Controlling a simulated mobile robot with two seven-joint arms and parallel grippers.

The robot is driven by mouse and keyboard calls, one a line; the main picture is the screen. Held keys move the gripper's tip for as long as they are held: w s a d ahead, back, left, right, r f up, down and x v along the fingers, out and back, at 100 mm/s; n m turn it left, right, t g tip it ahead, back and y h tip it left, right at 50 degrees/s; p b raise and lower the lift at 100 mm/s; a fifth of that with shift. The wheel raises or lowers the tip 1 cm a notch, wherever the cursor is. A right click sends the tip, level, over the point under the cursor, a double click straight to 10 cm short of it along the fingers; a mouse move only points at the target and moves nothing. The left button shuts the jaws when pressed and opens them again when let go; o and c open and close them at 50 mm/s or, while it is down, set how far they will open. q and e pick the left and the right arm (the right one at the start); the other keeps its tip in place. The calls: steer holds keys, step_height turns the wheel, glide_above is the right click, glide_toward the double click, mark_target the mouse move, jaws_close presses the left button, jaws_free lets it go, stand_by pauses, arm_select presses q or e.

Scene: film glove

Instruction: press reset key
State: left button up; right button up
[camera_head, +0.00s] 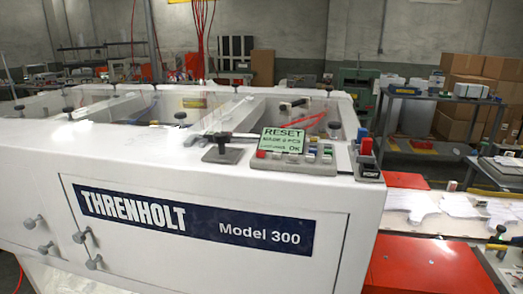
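A control panel (293,164) sits on the top front edge of the white Threnholt Model 300 machine (130,150). Its green screen (284,141) reads "RESET" at the top and "OK" at lower right; the smaller lines are hard to read. A red key (261,154) is at the panel's left end. Several small keys (318,153), some green and some blue, are right of the screen. Their labels are too small to read, so I cannot tell which is the reset key. Neither of my grippers is in view.
A black lever on a grey plate (222,150) stands left of the panel. A red-topped switch (366,147) and a black labelled block (369,173) are to its right. White cut sheets (415,204) lie on the conveyor at right. A shelf cart (440,97) and cardboard boxes (463,64) stand behind.

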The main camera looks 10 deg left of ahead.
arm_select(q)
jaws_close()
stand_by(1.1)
